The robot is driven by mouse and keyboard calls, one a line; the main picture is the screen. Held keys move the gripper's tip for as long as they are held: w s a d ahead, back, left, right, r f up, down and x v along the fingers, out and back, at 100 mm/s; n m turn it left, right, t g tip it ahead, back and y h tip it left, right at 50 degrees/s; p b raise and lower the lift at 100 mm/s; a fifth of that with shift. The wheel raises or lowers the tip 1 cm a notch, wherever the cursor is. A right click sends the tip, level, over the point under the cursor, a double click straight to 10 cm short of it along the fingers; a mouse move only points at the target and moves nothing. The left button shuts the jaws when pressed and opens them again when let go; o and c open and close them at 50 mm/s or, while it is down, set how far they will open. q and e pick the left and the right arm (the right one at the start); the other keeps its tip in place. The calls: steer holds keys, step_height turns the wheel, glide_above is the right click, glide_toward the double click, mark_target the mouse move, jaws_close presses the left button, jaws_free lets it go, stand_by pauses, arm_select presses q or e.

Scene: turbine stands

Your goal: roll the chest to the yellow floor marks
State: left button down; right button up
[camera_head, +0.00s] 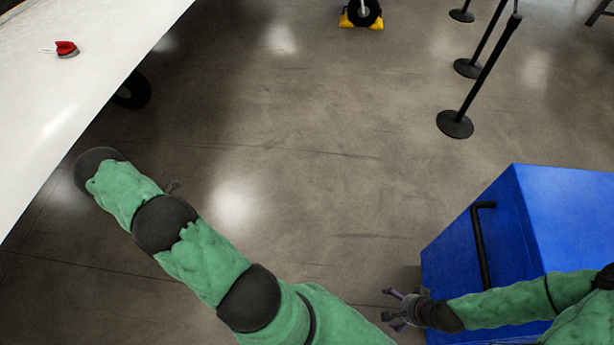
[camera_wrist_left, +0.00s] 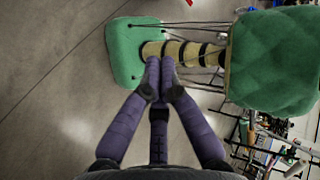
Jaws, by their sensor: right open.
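The blue chest (camera_head: 575,215) stands on the floor at the lower right of the head view, with a black bar handle (camera_head: 480,245) on its left side. My right gripper (camera_head: 392,308) is open and empty, just left of the chest's lower side. I cannot tell whether it touches the chest. My left arm reaches up and left across the head view, its gripper hidden there. In the left wrist view my left gripper (camera_wrist_left: 158,75) has its purple fingers drawn together with nothing visible between them. No yellow floor marks can be made out.
Yellow chocks (camera_head: 346,19) hold a wheel (camera_head: 363,11) at the top. Black posts on round bases (camera_head: 455,124) stand at the upper right. A white surface (camera_head: 70,110) with a small red item (camera_head: 66,48) fills the upper left. The middle floor is clear.

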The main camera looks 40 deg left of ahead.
arm_select(q)
steer(key=s+a+b, duration=0.7)
steer(key=a+b, duration=0.3)
steer(key=a, duration=0.2)
steer(key=shift+s, duration=0.25)
arm_select(e)
step_height(320, 180, down, 11)
steer(key=shift+r, duration=0.15)
arm_select(q)
steer(key=shift+r, duration=0.1)
arm_select(e)
steer(key=shift+a, duration=0.1)
